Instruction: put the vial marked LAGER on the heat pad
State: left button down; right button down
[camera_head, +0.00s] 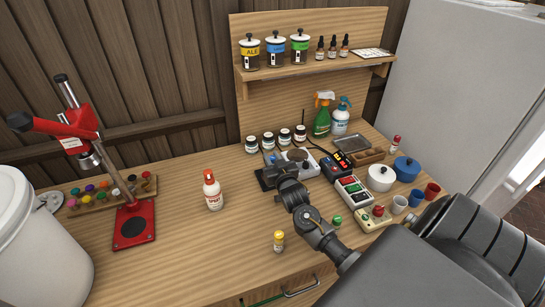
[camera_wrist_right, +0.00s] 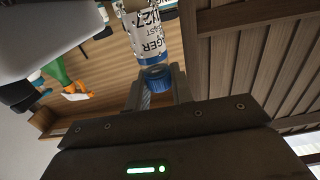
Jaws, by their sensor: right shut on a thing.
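My right gripper (camera_head: 270,173) is low over the middle of the workbench, in front of the row of small jars. In the right wrist view, the right gripper (camera_wrist_right: 160,88) is shut on the blue cap of the LAGER vial (camera_wrist_right: 148,35), a pale tube with a black-lettered label. My left gripper is not in view.
A white device with a round grey top (camera_head: 297,156) stands right beside the gripper, with a black box (camera_head: 336,168) further right. A yellow-capped vial (camera_head: 278,242) and white bottle (camera_head: 212,190) stand nearer.

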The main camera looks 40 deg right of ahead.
jog(key=shift+f, duration=0.2)
jog(key=c, duration=1.2)
grip_release()
jog(key=shift+r, duration=0.25)
jog(key=shift+s+a+f, duration=0.15)
jog(key=shift+s, duration=0.2)
jog(key=b+v, duration=0.2)
jog(key=v, duration=0.9)
jog(key=shift+s, duration=0.15)
